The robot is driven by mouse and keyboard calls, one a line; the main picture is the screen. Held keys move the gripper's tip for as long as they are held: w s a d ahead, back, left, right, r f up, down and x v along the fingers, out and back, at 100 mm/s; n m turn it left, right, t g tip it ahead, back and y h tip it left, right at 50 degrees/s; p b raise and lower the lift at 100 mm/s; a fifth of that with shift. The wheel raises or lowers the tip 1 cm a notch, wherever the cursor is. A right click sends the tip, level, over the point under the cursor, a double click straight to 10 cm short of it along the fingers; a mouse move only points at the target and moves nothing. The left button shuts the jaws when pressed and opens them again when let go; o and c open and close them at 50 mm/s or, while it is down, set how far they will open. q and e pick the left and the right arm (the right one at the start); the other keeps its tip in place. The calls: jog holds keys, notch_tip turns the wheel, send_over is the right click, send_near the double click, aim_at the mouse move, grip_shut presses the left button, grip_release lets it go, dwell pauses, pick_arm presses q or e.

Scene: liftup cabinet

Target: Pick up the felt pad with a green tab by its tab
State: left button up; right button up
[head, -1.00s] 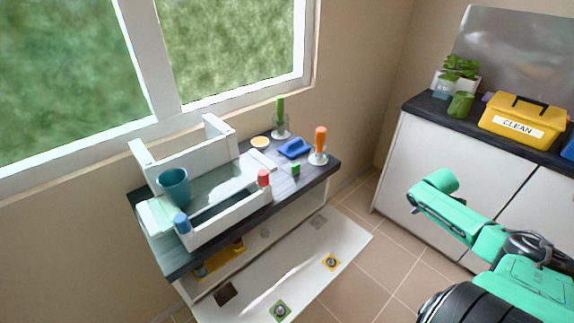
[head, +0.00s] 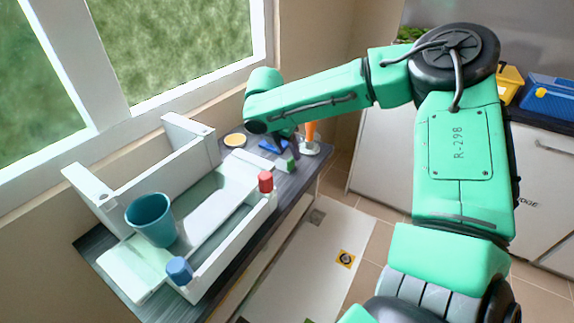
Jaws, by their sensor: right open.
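A small green tab (head: 289,164) stands up on the dark table top near its right end. The felt pad under it is too small and too covered to make out. My right arm reaches in from the right across the table. Its gripper (head: 294,151) is small in the picture, dark, partly hidden by the forearm, and points down just above the green tab. It is open, and I cannot tell whether it touches the tab. My left gripper is not in view.
A blue object (head: 272,146) and an orange-handled tool in a clear holder (head: 309,139) stand close by. A white caddy (head: 222,240) holds a teal cup (head: 150,219), with red (head: 265,182) and blue (head: 179,270) caps at its edge. A white panel (head: 310,265) lies lower down.

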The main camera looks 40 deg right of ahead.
aim_at(291, 159)
jog(key=x, duration=0.5)
jog(key=shift+w+d+f, duration=0.2)
jog(key=shift+w+d, duration=0.05)
jog(key=shift+a, duration=0.1)
grip_shut()
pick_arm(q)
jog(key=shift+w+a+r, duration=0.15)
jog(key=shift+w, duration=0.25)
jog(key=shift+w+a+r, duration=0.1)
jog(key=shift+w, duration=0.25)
